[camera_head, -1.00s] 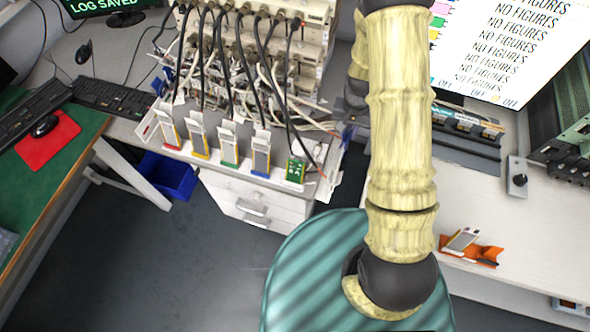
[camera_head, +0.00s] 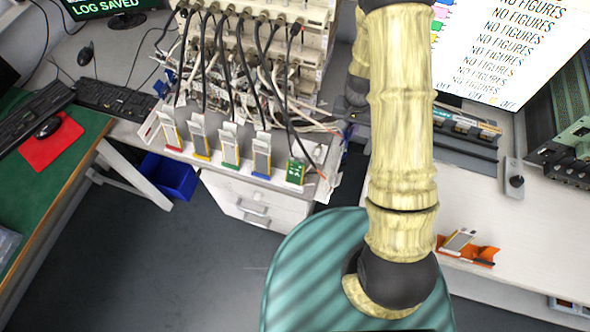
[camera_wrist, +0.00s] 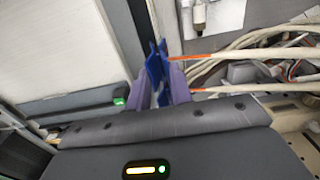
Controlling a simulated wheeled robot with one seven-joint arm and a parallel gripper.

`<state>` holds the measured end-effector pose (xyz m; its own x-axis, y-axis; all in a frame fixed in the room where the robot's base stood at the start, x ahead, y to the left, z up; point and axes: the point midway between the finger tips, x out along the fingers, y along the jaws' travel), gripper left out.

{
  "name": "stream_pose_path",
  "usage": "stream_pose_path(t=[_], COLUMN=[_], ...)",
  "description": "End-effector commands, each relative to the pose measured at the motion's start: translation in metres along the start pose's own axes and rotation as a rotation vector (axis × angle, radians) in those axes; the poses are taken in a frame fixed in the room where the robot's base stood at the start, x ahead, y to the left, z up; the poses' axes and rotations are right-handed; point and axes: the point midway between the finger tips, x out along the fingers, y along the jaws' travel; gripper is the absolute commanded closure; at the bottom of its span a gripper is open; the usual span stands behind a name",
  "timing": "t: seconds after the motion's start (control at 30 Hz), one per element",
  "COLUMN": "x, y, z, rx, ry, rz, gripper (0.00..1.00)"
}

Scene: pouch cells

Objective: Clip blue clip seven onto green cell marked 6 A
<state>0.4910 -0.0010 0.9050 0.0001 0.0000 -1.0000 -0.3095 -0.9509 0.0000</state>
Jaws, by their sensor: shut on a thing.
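My gripper (camera_wrist: 162,88) shows in the wrist view with two purple fingers shut on a blue clip (camera_wrist: 155,66). The number on the clip cannot be read. In the head view, my gripper is hidden behind my pale arm. The green cell cannot be made out in the wrist view, so the distance from clip to cell cannot be told.
An orange holder (camera_head: 483,254) lies on the right bench.

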Motion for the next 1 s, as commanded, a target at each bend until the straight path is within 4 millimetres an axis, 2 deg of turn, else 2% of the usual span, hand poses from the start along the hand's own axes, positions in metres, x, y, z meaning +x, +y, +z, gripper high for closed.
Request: stream_pose_path(t=[0.5,1.0], x=[-0.022,-0.025], y=[0.001,0.0], z=[0.0,0.001], rx=[0.0,0.011], ry=[0.0,-0.003], rz=[0.0,0.002], gripper=[0.97,0.97])
